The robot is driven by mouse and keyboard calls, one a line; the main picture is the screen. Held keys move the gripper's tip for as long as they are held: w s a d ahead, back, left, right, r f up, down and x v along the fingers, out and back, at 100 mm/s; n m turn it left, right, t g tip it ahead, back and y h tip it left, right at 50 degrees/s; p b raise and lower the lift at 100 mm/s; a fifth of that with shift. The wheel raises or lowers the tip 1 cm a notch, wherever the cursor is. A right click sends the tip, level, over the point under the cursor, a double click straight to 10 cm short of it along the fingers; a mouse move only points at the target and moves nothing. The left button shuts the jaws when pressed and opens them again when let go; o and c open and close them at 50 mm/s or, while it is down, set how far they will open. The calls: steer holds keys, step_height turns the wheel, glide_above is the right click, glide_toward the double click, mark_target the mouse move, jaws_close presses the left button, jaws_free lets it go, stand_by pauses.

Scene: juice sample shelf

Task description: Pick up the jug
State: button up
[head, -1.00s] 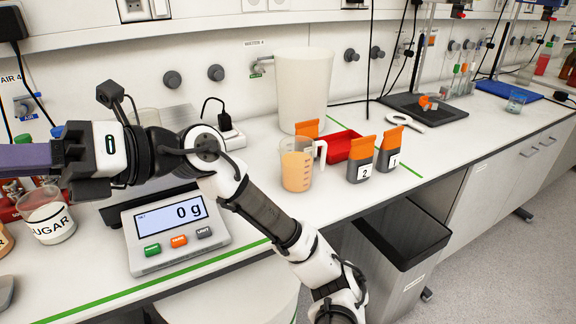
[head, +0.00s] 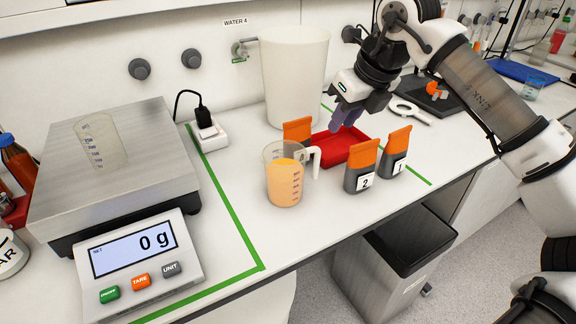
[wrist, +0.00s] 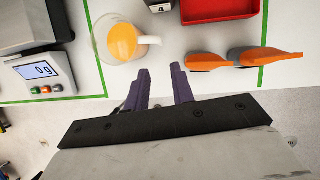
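The jug (head: 284,187) is clear with a scale on its side and is part filled with orange juice. It stands upright on the white bench, its handle (head: 314,162) towards the right. In the wrist view the jug (wrist: 122,42) is ahead and left of the fingertips, handle (wrist: 153,41) pointing right. My gripper (head: 345,119) is above the red tray, right of the jug and apart from it. In the wrist view my gripper (wrist: 159,70) shows two purple fingers spread apart with nothing between them.
The red tray (head: 352,151) and orange-topped containers marked 2 (head: 361,168) and 1 (head: 396,154) stand right of the jug. Another orange-topped container (head: 297,129) and a tall white vessel (head: 293,75) are behind. A scale (head: 139,268) reading 0 g carries a clear beaker (head: 101,141).

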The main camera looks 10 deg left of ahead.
steer(key=b, duration=0.4)
glide_above(319, 159)
steer(key=s+d, duration=0.2)
step_height(319, 159, down, 7)
steer(key=b+x, duration=0.1)
steer(key=x, duration=0.2)
steer(key=b+x, duration=0.2)
steer(key=x, duration=0.1)
steer(key=shift+w+a+f, duration=0.1)
steer(key=shift+w+f, duration=0.1)
steer(key=shift+w, duration=0.1)
steer(key=shift+r, duration=0.1)
jaws_close()
